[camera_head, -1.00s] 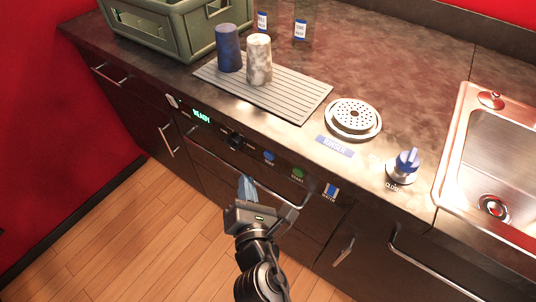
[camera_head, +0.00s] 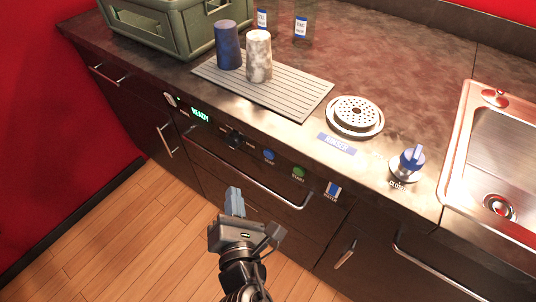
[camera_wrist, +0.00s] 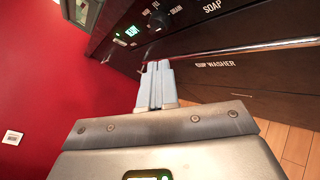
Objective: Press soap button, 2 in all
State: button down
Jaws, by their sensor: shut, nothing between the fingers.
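The blue soap button (camera_head: 268,155) is on the dark front panel of the cup washer, between a black knob (camera_head: 235,140) and the green start button (camera_head: 298,173). My gripper (camera_head: 234,192) is shut and empty, in front of the cabinet, below and left of the soap button and apart from it. In the wrist view, my gripper's pale fingers (camera_wrist: 157,66) lie together, pointing at the panel. The SOAP label (camera_wrist: 212,6) shows at the top edge there; the button itself is out of that view. The panel's display (camera_head: 201,115) reads READY.
A long metal bar handle (camera_head: 260,180) runs below the buttons, near my fingers. A water switch (camera_head: 333,190) is right of start. On the counter are a blue cup (camera_head: 228,45), a marbled cup (camera_head: 259,56), a round rinser (camera_head: 355,115) and a blue-topped knob (camera_head: 412,158).

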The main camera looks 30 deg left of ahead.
aim_at(268, 154)
jog(key=shift+w, duration=0.1)
jog(key=w+p, duration=0.3)
jog(key=w, duration=0.5)
jog(key=shift+w+d, duration=0.3)
jog(key=shift+d, duration=0.05)
jog(key=shift+w, duration=0.1)
dwell(1.8)
jog(key=shift+w+p, duration=0.35)
jog(key=shift+w, duration=0.4)
dwell(0.6)
jog(key=shift+s, duration=0.8)
